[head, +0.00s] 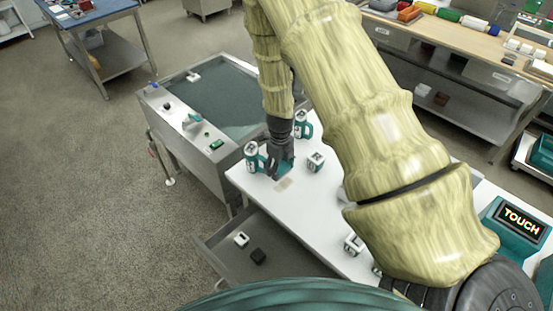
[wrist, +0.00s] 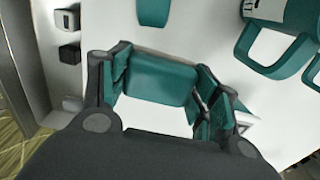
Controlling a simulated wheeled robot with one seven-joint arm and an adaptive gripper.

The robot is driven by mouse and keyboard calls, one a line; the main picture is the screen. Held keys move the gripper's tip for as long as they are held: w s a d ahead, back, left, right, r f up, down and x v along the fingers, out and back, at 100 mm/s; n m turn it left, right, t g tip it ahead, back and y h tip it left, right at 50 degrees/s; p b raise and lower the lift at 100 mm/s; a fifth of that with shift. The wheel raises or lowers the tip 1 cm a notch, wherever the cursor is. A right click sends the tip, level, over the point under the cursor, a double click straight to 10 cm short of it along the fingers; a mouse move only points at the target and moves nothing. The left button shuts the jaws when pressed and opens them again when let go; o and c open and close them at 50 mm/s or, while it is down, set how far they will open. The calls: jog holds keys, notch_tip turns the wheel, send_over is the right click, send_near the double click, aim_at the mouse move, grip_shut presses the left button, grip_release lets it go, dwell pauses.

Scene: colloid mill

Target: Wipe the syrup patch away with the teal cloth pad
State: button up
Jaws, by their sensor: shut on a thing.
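My gripper (head: 277,168) is low over the white table, pointing down. It is shut on the teal cloth pad (wrist: 160,82), which spans between the two fingers in the wrist view. In the head view only a teal edge of the pad (head: 286,168) shows beside the fingers. The syrup patch (head: 284,184) is a small tan smear on the white tabletop, just in front of my gripper in the head view. I cannot make out the patch in the wrist view, and I cannot tell whether the pad touches the table.
White-and-teal mugs (head: 252,153) (head: 303,122) stand close by the gripper, with a small cube-like item (head: 316,162) to its right. An open drawer (head: 276,236) holds a white block and a black block. A steel basin (head: 213,98) stands behind left.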

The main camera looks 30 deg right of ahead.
jog(key=shift+s+r+p, duration=0.1)
jog(key=shift+r+p, duration=0.8)
jog(key=shift+r, duration=0.7)
jog(key=shift+f, duration=0.1)
